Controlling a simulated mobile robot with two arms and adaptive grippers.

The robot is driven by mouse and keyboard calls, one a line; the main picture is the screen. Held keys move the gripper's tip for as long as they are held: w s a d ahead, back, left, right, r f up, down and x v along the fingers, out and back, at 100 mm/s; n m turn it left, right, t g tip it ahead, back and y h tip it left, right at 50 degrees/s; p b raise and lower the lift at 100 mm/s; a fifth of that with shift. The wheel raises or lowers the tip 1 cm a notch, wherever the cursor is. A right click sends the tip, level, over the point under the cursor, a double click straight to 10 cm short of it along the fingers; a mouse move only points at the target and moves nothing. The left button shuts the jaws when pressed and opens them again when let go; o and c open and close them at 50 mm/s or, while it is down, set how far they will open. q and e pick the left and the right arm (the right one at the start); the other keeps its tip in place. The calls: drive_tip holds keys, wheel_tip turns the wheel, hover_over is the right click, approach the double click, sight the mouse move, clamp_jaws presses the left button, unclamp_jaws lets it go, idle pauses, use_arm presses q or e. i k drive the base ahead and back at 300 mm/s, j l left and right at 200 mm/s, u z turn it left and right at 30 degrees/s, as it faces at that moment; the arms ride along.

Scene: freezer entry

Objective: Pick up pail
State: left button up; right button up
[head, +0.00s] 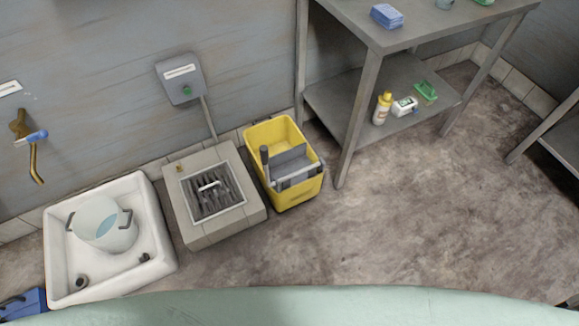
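A pale, whitish pail (106,226) with dark side handles stands upright in a white square basin (62,283) at the lower left of the head view. Something light blue, perhaps water, shows in its open top. Neither of my grippers is in view, so I cannot see their state.
A floor drain block (222,226) and a yellow mop bucket (297,193) stand right of the basin. A metal shelf table (405,34) holds bottles and a brush. A tap (34,140) is on the wall at left. The floor (400,215) at right is clear.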

sight(100, 222)
drive_tip(key=u, duration=1.85)
drive_tip(key=i+j+z, duration=0.1)
drive_tip(key=j, duration=0.25)
drive_tip(key=i+j+z, duration=0.15)
drive_tip(key=j, duration=0.2)
drive_tip(key=i+j+z, duration=0.1)
drive_tip(key=j, duration=0.3)
drive_tip(key=i+j+z, duration=0.15)
drive_tip(key=j, duration=0.25)
drive_tip(key=i+j+z, duration=0.1)
drive_tip(key=j, duration=0.3)
